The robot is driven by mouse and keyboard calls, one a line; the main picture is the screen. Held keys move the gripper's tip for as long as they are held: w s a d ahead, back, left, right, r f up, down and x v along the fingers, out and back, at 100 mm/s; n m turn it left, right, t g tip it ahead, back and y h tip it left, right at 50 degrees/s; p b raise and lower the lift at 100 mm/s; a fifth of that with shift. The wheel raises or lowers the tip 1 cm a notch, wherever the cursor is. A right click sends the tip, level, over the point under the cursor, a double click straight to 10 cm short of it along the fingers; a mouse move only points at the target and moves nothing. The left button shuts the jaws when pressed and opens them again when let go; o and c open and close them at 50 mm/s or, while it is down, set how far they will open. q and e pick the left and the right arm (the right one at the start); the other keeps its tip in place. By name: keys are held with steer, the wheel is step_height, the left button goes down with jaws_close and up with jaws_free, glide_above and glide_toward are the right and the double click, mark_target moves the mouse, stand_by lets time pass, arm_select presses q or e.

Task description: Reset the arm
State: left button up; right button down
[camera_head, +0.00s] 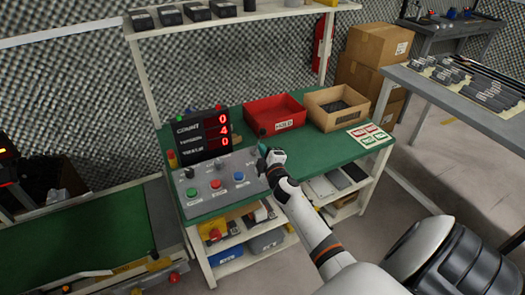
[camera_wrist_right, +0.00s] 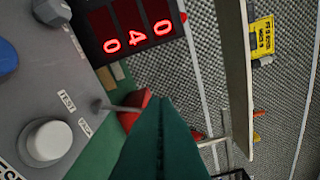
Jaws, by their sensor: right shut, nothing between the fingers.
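My right gripper (camera_head: 263,152) is at the right edge of the grey control box (camera_head: 207,170) on the green table. Its dark green fingers (camera_wrist_right: 160,130) are shut and empty in the right wrist view. A thin metal toggle lever (camera_wrist_right: 120,107) on the box shows just left of the fingertips; I cannot tell whether they touch. A white knob (camera_wrist_right: 46,140) sits near it. The box also carries a red button (camera_head: 215,184), a blue button (camera_head: 238,176) and a green button (camera_head: 191,192). My left gripper is out of view.
A counter display (camera_head: 203,134) with red digits 0, 4, 0 stands behind the box. A red bin (camera_head: 274,113) and a cardboard-coloured bin (camera_head: 338,107) stand on the back of the green table (camera_head: 310,158). A shelf is above. A conveyor (camera_head: 85,245) lies at left.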

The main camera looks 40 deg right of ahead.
steer(key=s+a+f+m+g+y, duration=0.2)
steer(key=s+a+m+g, duration=0.15)
steer(key=s+a, duration=0.6)
steer(key=s+a+f+m+g+y, duration=0.15)
steer(key=s+a+g, duration=0.45)
steer(key=s, duration=0.7)
steer(key=s+a+f+m+g+y, duration=0.1)
steer(key=s+a+m+g+y, duration=0.25)
steer(key=s+a, duration=0.65)
step_height(320, 180, down, 25)
steer(key=s+d+g+p, duration=0.1)
steer(key=s+p, duration=0.1)
steer(key=s, duration=0.1)
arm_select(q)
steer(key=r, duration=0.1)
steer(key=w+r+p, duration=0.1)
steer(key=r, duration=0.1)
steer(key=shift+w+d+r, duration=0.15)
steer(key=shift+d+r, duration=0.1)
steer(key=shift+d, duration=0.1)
arm_select(e)
steer(key=s+d+f+g+h, duration=0.1)
steer(key=s+d+f, duration=0.2)
steer(key=s+f, duration=1.1)
steer(key=shift+s+n+g, duration=0.3)
steer(key=shift+s+n, duration=0.05)
steer(key=shift+s, duration=0.5)
